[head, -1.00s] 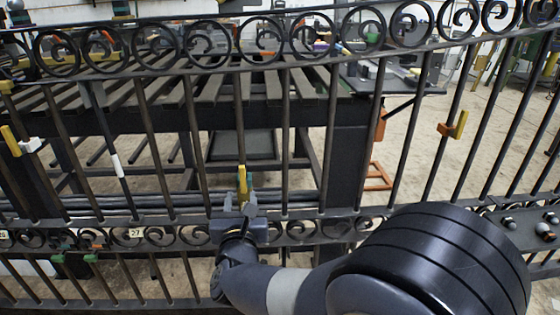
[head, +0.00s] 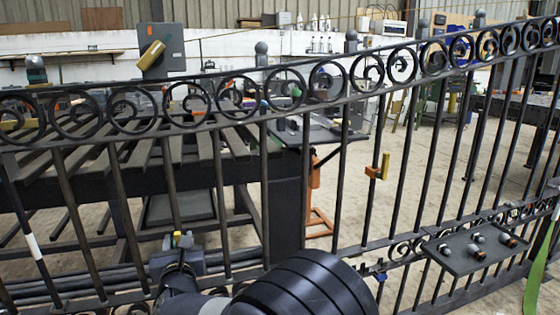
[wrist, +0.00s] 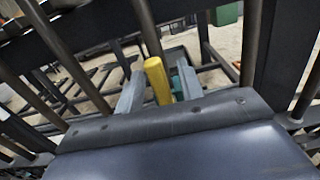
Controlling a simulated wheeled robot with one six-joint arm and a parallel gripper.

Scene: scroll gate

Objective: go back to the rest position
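My gripper (head: 181,241) is low in front of the dark iron gate (head: 215,120) with scrolls along its top. In the wrist view, the two grey fingers of my gripper (wrist: 160,86) stand apart on either side of a yellow upright piece (wrist: 158,80). A narrow gap shows between the piece and the right finger. The piece stands in line with a gate bar, and a bit of teal shows beside it. Its lower end is hidden behind the gripper body. Whether it is fixed to the bar cannot be seen.
Another yellow clip (head: 378,168) sits on a bar to the right. A dark tray (head: 455,262) with several small knobs is at the right. A slatted table (head: 90,165) and an orange stand (head: 319,222) are behind the gate. A green strip (head: 540,275) hangs at the far right.

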